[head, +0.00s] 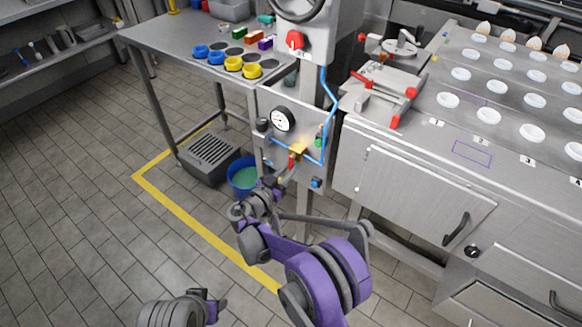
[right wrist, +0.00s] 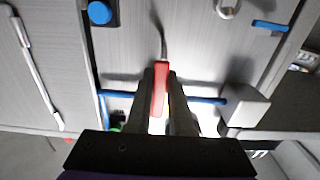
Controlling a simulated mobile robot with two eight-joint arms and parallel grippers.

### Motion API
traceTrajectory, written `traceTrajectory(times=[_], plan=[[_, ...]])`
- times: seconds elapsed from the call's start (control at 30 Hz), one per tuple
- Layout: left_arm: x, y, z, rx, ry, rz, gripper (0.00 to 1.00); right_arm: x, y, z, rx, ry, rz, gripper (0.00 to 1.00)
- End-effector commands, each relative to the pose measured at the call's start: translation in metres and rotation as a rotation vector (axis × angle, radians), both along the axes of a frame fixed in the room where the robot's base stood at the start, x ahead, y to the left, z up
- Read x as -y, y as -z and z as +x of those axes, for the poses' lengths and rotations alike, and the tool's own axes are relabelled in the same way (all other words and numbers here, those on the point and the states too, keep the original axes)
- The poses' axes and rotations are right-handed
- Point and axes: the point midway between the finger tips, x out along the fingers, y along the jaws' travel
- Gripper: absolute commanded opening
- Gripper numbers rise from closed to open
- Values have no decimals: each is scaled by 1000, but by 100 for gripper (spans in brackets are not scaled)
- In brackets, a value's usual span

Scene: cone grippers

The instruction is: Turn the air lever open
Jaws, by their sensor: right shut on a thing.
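The air lever (head: 291,161) is a small red handle on the grey panel (head: 276,105), below a yellow block (head: 299,150). In the right wrist view the red lever (right wrist: 160,88) lies between the two fingers, in front of a blue air line (right wrist: 205,99). My right gripper (head: 288,172) is at the panel and shut on the lever; it also shows in the right wrist view (right wrist: 163,85). The fingers hide the lever's lower part. Part of my left arm shows at the bottom left of the head view, with no fingers visible.
A round gauge (head: 283,119) and a blue hose (head: 328,110) are on the panel, close to the gripper. A blue bucket (head: 233,183) stands on the floor to the left. A steel cabinet (head: 400,185) stands to the right. The tiled floor at left is open.

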Motion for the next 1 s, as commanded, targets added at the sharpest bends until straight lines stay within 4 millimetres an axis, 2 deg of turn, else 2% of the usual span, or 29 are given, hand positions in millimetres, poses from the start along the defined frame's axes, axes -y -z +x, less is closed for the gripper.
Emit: traceTrajectory(times=[0.27, 0.67, 0.97, 1.0], plan=[[0, 0, 0, 0, 0, 0, 50, 1, 0, 0, -11, 0, -15, 0], [0, -3, 0, 1, 0, 0, 50, 12, -3, -8, -209, 0, -289, 0], [0, -3, 0, 1, 0, 0, 50, 12, -3, -8, -219, 0, -303, 0], [0, -3, 0, 1, 0, 0, 50, 12, -3, -8, -219, 0, -303, 21]])
